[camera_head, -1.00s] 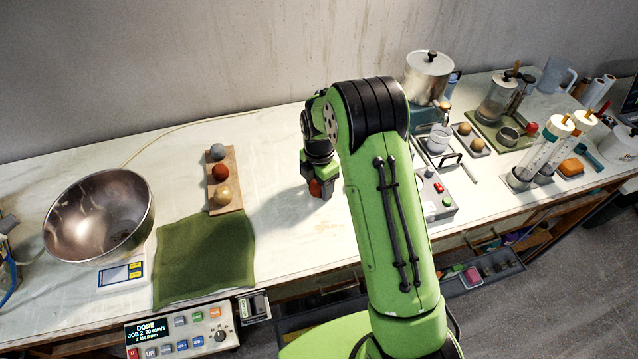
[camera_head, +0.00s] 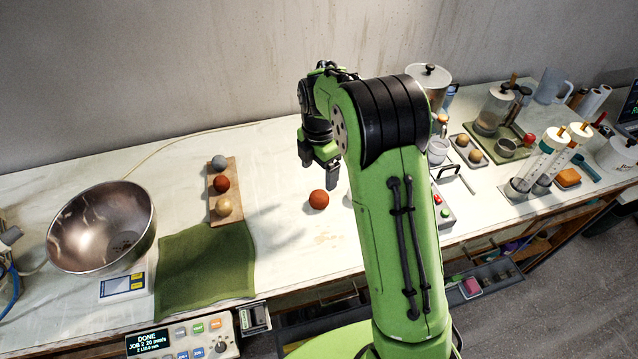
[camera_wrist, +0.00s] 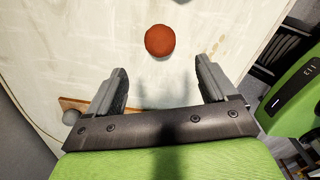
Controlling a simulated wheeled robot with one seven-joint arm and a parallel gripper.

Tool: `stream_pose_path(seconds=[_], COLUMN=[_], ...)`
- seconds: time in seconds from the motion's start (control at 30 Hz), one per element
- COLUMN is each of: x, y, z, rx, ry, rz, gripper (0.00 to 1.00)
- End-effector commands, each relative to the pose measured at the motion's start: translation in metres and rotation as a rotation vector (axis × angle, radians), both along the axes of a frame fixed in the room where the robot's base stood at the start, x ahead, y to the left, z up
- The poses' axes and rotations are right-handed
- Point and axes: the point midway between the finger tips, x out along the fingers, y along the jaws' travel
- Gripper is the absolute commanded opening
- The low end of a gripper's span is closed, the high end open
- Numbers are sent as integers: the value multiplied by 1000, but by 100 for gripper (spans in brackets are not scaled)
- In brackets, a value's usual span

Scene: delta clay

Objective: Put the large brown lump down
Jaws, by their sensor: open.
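The large brown lump (camera_head: 319,199) is a reddish-brown ball. It rests on the pale worktop (camera_head: 285,225), apart from other things. In the wrist view the lump (camera_wrist: 160,41) lies beyond the fingertips, a little above their middle. My gripper (camera_head: 328,178) is raised over the worktop, behind and above the lump in the head view. In the wrist view my gripper (camera_wrist: 162,78) has its two fingers wide apart with nothing between them.
A wooden board (camera_head: 236,190) with grey, brown and tan balls lies to the left, behind a green cloth (camera_head: 205,270). A metal bowl (camera_head: 75,245) stands on a scale at far left. Jars and trays crowd the right side. The worktop around the lump is clear.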

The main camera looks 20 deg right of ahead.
Motion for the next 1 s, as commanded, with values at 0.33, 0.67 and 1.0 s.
stream_pose_path(seconds=[0.33,0.67,1.0], x=[-38,-200,-283], y=[0,0,0], z=[77,163,147], rx=[20,251,483], ry=[-86,-290,-321], rz=[-311,-1351,-1919], gripper=[85,85,85])
